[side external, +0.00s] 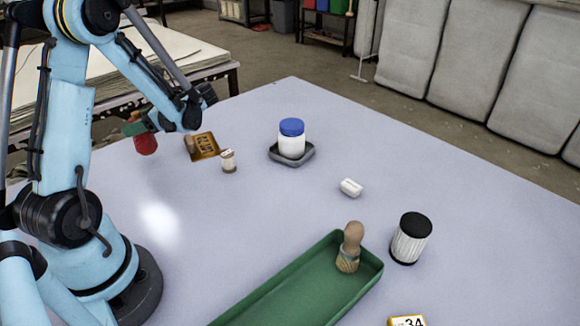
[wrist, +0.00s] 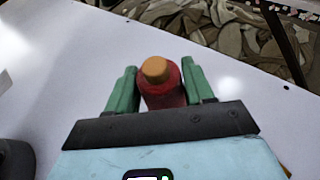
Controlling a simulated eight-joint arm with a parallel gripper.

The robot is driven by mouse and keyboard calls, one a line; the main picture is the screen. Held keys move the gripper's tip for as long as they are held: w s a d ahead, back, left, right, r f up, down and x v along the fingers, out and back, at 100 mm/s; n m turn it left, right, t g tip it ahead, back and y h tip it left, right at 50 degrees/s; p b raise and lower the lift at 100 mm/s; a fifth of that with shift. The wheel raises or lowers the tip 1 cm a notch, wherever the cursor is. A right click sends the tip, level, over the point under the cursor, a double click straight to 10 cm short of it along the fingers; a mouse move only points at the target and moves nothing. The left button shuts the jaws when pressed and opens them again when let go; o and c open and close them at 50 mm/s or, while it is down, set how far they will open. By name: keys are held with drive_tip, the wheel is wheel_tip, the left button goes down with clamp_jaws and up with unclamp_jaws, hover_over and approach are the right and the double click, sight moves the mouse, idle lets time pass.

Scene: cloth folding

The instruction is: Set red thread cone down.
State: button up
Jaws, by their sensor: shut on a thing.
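The red thread cone (side external: 145,145) is at the far left part of the table in the side view, partly covered by my gripper (side external: 137,129). In the wrist view the cone (wrist: 165,97) stands between the two green fingers of my gripper (wrist: 158,72), its tan tip towards the camera. The fingers are shut on it from both sides. The cone looks about upright. Its base is near the table (side external: 240,225), but I cannot tell whether it touches.

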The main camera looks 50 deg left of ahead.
sight(151, 134)
drive_tip(key=shift+f, duration=1.9)
drive_tip(key=shift+f, duration=0.15)
drive_tip(key=o, duration=1.1)
